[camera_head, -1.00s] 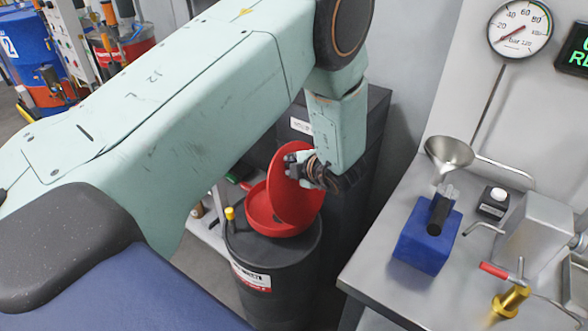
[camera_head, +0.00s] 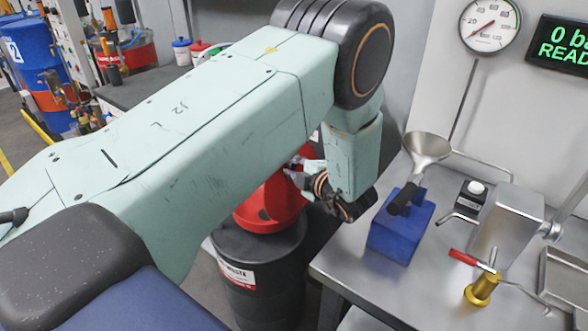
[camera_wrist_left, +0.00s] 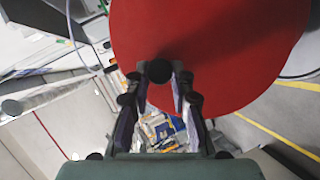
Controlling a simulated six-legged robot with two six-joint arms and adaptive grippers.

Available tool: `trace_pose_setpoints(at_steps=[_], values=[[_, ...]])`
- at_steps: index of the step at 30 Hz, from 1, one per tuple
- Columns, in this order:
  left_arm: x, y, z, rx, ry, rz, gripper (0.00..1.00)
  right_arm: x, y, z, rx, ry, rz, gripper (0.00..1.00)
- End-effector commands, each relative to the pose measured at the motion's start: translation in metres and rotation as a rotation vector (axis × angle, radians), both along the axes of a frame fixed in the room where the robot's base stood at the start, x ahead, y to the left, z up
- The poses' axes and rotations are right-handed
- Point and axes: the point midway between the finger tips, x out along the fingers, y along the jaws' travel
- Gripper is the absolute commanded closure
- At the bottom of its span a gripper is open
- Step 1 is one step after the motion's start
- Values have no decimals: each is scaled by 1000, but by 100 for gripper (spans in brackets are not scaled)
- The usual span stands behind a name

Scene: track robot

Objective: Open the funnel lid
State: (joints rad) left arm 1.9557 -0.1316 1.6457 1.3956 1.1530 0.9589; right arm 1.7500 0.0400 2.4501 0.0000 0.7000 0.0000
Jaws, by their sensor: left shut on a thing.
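The red funnel (camera_head: 268,222) sits on top of a dark drum (camera_head: 255,265) in the head view, left of the metal bench. Its red lid (camera_head: 275,190) stands raised and tilted above it, partly hidden by my left arm. The lid also fills the upper part of the left wrist view (camera_wrist_left: 215,50) as a broad red disc. My left gripper (camera_head: 305,175) is at the lid's right side. In the left wrist view its fingers (camera_wrist_left: 159,82) are shut on the lid's round black knob (camera_wrist_left: 158,71). The funnel's inside is hidden. My right gripper is not in view.
A metal bench (camera_head: 350,270) stands at the right, with a blue block (camera_head: 400,230), a steel funnel (camera_head: 428,147), a brass fitting (camera_head: 482,290) and a grey box (camera_head: 507,220). A round gauge (camera_head: 490,25) and a display (camera_head: 562,45) are on the wall behind.

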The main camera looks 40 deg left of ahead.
Motion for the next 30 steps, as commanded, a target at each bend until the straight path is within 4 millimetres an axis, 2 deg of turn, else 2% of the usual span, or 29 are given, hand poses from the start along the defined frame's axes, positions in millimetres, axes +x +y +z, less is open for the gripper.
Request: trace_pose_setpoints(at_steps=[22, 23, 30], values=[[0, 2, 1, 36, -3, 2, 100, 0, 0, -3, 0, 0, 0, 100], [0, 2, 1, 36, -3, 2, 76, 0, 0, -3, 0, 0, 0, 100], [0, 1, 1, 35, -2, 2, 56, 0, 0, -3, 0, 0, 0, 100]])
